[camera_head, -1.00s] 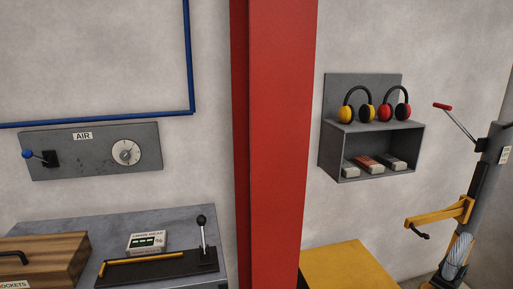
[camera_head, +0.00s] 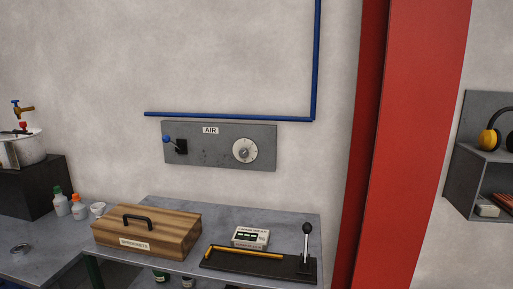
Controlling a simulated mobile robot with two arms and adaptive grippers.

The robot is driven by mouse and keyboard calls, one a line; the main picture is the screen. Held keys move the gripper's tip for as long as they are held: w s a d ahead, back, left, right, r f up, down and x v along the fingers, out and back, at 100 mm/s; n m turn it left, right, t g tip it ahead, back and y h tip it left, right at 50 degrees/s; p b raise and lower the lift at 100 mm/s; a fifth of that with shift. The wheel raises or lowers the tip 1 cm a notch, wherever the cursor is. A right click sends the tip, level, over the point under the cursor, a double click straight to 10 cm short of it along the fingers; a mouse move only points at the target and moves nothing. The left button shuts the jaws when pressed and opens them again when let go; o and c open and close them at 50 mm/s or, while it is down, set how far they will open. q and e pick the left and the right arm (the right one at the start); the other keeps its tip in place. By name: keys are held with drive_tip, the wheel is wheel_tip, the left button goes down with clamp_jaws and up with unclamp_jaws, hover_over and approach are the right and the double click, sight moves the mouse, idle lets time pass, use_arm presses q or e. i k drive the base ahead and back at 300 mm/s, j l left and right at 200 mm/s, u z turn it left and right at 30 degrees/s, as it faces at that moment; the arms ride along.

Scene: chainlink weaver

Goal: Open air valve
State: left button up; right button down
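The grey panel labelled AIR (camera_head: 215,157) is fixed to the wall near the middle of the head view. On its left side is the air valve, a short lever with a blue knob (camera_head: 167,139) on a black block (camera_head: 181,147). The lever points to the left and slightly up. A round white dial gauge (camera_head: 245,151) sits on the panel's right side. A blue pipe (camera_head: 235,117) runs along just above the panel. Neither of my grippers shows in the head view.
Below the panel is a grey bench (camera_head: 180,208) with a wooden SPROCKETS box (camera_head: 147,228), a small white device (camera_head: 250,237) and a black lever tool (camera_head: 306,246). A red column (camera_head: 412,130) stands to the right. A pot (camera_head: 20,149) and bottles (camera_head: 79,206) are at left.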

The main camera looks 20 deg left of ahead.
sight(166, 139)
drive_tip(key=u, duration=1.35)
drive_tip(key=i+j+z, duration=0.15)
drive_tip(key=j, duration=0.2)
